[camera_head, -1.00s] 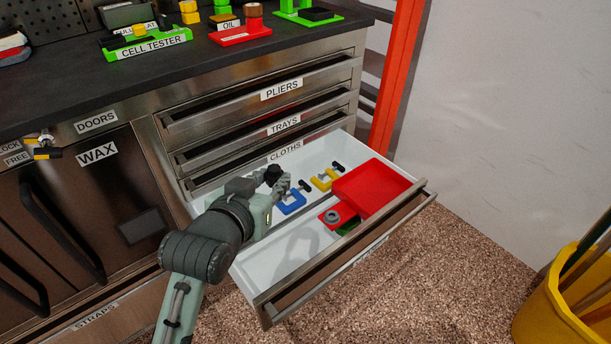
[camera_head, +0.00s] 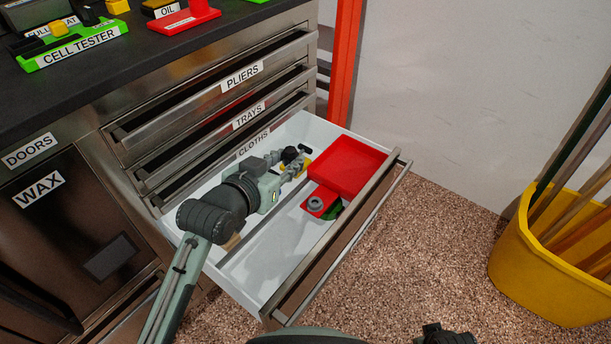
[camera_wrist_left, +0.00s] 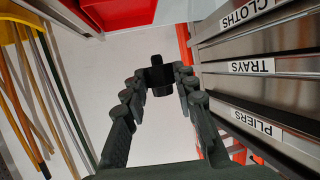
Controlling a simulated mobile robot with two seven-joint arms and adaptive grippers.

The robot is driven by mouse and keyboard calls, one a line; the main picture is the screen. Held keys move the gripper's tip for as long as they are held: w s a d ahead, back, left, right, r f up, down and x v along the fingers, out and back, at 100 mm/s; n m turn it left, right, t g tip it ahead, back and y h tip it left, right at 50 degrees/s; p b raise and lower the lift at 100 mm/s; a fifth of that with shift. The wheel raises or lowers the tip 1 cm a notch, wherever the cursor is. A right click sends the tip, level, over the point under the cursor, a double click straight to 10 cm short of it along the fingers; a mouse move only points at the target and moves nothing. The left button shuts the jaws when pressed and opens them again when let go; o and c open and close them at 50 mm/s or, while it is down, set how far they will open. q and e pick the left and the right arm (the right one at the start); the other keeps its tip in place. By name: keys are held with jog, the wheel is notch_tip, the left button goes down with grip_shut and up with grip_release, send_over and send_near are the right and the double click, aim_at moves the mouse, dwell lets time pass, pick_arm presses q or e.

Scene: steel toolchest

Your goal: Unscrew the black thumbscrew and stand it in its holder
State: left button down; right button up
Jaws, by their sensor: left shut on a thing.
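My left gripper (camera_head: 298,163) reaches into the open drawer, its fingers shut on a small black thumbscrew. In the left wrist view the thumbscrew (camera_wrist_left: 158,74) sits between the two fingertips (camera_wrist_left: 159,80), with a wide dark bar and a round end. In the head view the fingers cover most of this spot, and a small black T-shaped piece (camera_head: 304,149) shows just beyond them. A bit of a yellow clamp (camera_head: 308,165) shows beside the fingertips. A red block with a grey ring (camera_head: 316,203), perhaps the holder, stands in the drawer, apart from the gripper.
A red tray (camera_head: 350,168) fills the drawer's far right corner; a green piece (camera_head: 334,212) lies by the red block. The white drawer floor (camera_head: 262,262) is clear in front. The drawer front (camera_head: 335,250) bounds it. A yellow bin (camera_head: 545,265) stands right.

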pick_arm(q)
jog(key=w+d+f+m+g+h, duration=0.1)
jog(key=w+d+f+m+h, duration=0.1)
jog(key=f, duration=0.5)
jog(key=shift+w+d+h+b, duration=0.35)
jog(key=shift+w+d, duration=0.15)
jog(key=shift+d, duration=0.5)
pick_arm(e)
jog(key=shift+w+a+r, duration=0.15)
jog(key=shift+w+r, duration=0.2)
jog(key=shift+r, duration=0.35)
jog(key=shift+w+a+r, duration=0.1)
jog(key=shift+w+r, duration=0.25)
jog(key=shift+r, duration=0.35)
pick_arm(q)
notch_tip(320, 180, down, 4)
jog(key=shift+f+b, duration=0.1)
jog(key=shift+b, duration=0.55)
jog(key=shift+f+b, duration=0.5)
jog(key=shift+f, duration=0.35)
pick_arm(e)
jog(key=shift+t, duration=0.3)
jog(key=r, duration=0.5)
jog(key=shift+w+d+r, duration=0.1)
jog(key=shift+w+r, duration=0.05)
jog(key=shift+w, duration=0.05)
